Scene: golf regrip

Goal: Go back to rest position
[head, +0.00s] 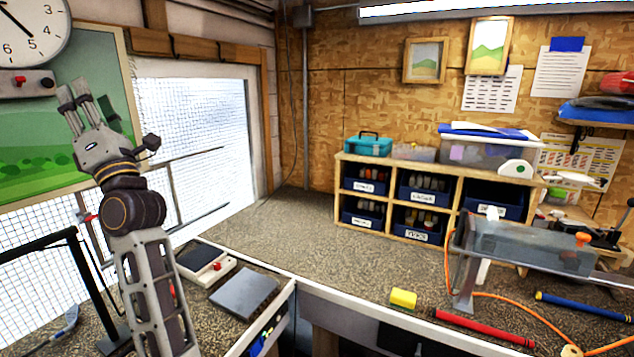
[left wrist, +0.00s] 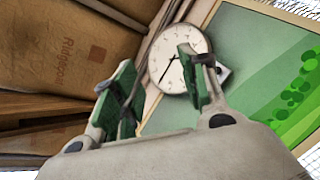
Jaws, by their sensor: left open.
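My left gripper (head: 75,104) is raised at the left of the head view, fingers pointing up, in front of the green landscape picture. It is open and empty. In the left wrist view its two green-padded fingers (left wrist: 158,85) stand apart with nothing between them. My left arm rises from the bottom left, above the workbench. My right gripper is not in view.
The bench (head: 300,235) has free room in its middle. A wooden shelf (head: 395,165) with blue bins stands at the back. A wall clock (head: 30,30) hangs at upper left.

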